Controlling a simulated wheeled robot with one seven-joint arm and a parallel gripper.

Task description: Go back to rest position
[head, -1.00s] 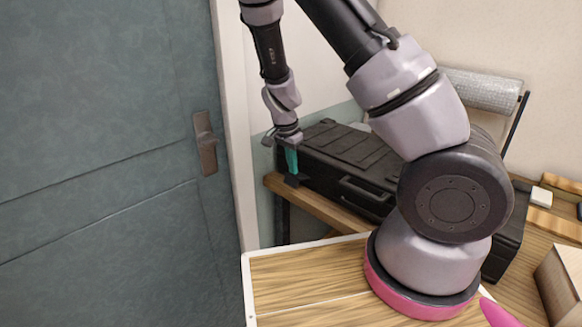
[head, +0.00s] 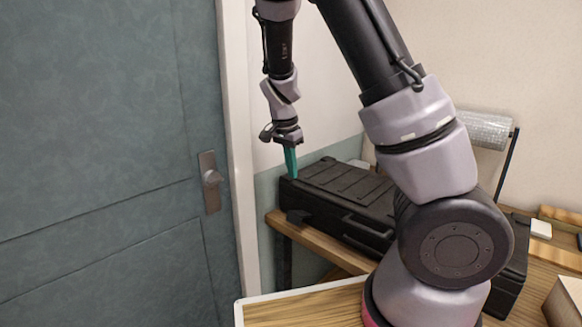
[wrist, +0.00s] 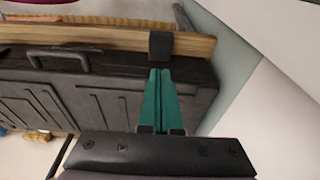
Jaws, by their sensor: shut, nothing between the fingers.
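My gripper (head: 291,174) points down over the left end of the black case (head: 322,213) in the head view. Its teal fingers are together with nothing between them. In the wrist view, the teal fingers of my gripper (wrist: 158,82) lie side by side in front of the black case (wrist: 100,95). I cannot tell whether the fingertips touch the case. No glass rods are visible in these frames.
The case rests on a wooden bench (head: 318,243) against the wall. A grey door (head: 100,160) fills the left side. A roll (head: 484,130) on a stand is behind my arm. A wooden box (head: 565,300) is at lower right.

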